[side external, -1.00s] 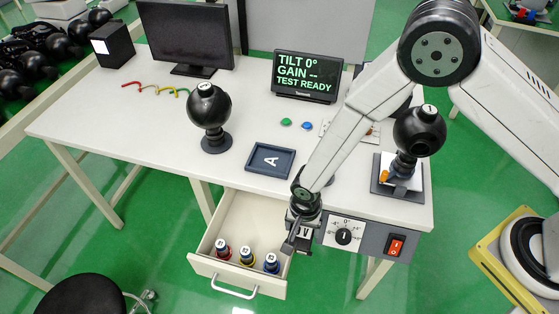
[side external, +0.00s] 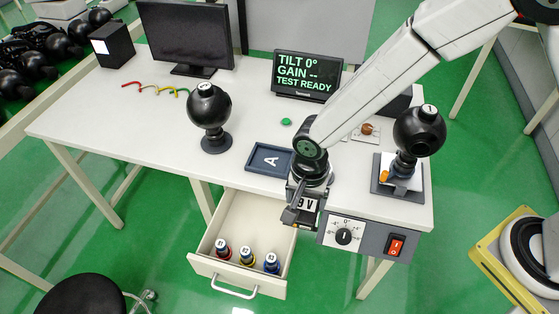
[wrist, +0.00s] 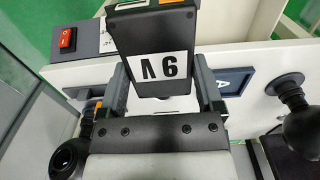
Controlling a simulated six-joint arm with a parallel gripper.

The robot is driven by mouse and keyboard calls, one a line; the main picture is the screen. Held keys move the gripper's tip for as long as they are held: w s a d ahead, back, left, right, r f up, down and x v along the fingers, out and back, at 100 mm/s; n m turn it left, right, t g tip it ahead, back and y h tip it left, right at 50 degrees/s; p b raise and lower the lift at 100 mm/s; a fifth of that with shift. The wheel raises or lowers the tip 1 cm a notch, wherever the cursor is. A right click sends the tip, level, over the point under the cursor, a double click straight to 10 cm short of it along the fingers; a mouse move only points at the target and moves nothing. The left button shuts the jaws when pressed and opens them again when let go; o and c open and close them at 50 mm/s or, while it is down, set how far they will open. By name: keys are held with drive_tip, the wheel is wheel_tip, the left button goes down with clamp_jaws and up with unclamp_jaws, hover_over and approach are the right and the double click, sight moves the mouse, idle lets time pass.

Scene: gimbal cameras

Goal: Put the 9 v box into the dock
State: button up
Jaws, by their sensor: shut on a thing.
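The 9 V box (side external: 307,204) is a dark block with a white "9 V" label. My gripper (side external: 303,196) is shut on it and holds it in the air near the front edge of the table, above the right side of the open drawer. In the wrist view the box (wrist: 152,55) sits between the two fingers of my gripper (wrist: 160,88), with its label upside down. A dark blue tray marked A (side external: 251,164), which may be the dock, lies on the table just behind and left of the gripper. It also shows in the wrist view (wrist: 246,76), partly hidden by a finger.
The open drawer (side external: 208,229) holds several coloured bottles. A control panel with a dial (side external: 344,237) and red switch (side external: 396,245) is to the right. Black ball-shaped devices stand left (side external: 209,106) and right (side external: 419,130). A screen (side external: 307,75) reads TEST READY.

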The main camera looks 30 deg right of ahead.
wheel_tip(320, 180, up, 2)
drive_tip(key=shift+w+r, duration=0.15)
drive_tip(key=shift+w+a+m, duration=0.1)
drive_tip(key=shift+w+m, duration=0.5)
drive_tip(key=shift+w, duration=0.15)
drive_tip(key=w+m, duration=0.8)
drive_tip(key=w, duration=0.3)
drive_tip(key=m, duration=0.9)
hover_over(273, 161)
wheel_tip(273, 161, down, 4)
drive_tip(key=f, duration=0.1)
drive_tip(key=shift+s, duration=0.1)
drive_tip(key=shift+f, duration=0.15)
drive_tip(key=shift+f, duration=2.75)
drive_tip(key=shift+f, duration=1.2)
